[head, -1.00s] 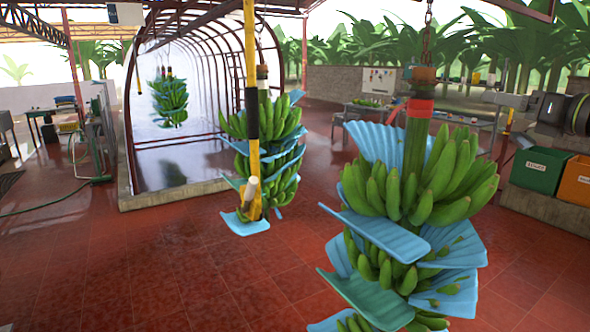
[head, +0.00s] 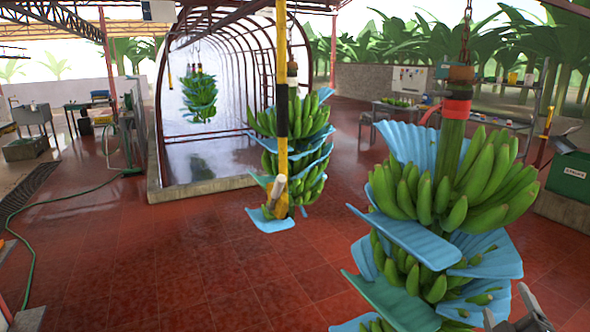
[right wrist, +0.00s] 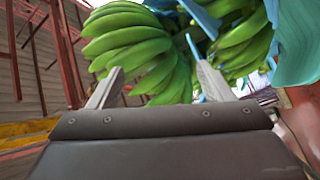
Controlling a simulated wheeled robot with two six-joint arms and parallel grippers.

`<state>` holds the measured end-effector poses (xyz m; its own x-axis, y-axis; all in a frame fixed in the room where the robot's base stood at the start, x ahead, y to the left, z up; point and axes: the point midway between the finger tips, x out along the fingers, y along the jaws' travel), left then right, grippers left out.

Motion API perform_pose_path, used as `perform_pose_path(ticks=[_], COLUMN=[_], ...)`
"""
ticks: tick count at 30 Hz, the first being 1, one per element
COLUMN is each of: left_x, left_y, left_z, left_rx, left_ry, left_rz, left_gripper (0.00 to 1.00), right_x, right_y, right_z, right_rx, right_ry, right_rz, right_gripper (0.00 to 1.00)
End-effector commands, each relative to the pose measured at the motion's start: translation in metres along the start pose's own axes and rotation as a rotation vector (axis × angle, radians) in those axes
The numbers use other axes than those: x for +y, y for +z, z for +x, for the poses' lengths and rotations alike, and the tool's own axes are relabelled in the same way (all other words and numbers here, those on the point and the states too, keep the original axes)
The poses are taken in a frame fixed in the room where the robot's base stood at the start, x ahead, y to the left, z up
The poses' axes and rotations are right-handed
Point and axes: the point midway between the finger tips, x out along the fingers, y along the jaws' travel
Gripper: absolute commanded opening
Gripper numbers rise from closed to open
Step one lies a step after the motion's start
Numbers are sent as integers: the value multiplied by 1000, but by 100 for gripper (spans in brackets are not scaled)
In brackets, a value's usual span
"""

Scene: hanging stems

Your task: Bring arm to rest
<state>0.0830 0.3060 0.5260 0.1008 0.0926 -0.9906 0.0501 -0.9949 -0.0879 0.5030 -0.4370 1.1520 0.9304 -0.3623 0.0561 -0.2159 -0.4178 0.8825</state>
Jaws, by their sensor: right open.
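My right gripper (head: 509,306) shows at the bottom right of the head view, low in front of the nearest hanging banana stem (head: 481,182). In the right wrist view the two fingers of this gripper (right wrist: 158,70) are spread apart with nothing held between them. Green bananas (right wrist: 135,42) and blue sheets show beyond the fingertips; whether they touch cannot be told. The near stem hangs upright with a red band around its top and blue sheets between its hands of fruit. My left gripper is not in view.
A second stem (head: 296,125) hangs farther back beside a yellow and black pole (head: 281,100). A third stem (head: 199,96) hangs by the arched frame. A green crate (head: 573,181) stands at the right. The red tiled floor (head: 150,265) at left is mostly clear.

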Motion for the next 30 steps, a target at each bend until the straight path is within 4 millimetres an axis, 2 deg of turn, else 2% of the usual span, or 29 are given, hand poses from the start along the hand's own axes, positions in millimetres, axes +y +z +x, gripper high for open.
perform_pose_path(ticks=[1, 3, 6, 9, 15, 20, 30], left_x=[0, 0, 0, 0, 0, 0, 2], left_y=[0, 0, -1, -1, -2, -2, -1], left_z=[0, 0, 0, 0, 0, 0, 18], left_rx=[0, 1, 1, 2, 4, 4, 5], left_ry=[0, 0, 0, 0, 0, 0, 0], left_rz=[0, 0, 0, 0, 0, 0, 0], left_gripper=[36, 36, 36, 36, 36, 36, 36], right_x=[-28, -62, -105, -137, -176, -192, -279], right_y=[20, 44, 68, 79, 80, 69, 118], right_z=[-25, -59, -113, -165, -252, -313, -295], right_rx=[-110, -257, -455, -618, -858, -1010, -1036], right_ry=[-79, -183, -332, -463, -676, -828, -844], right_rz=[91, 197, 326, 424, 558, 641, 624], right_gripper=[73, 73, 73, 73, 73, 73, 73])
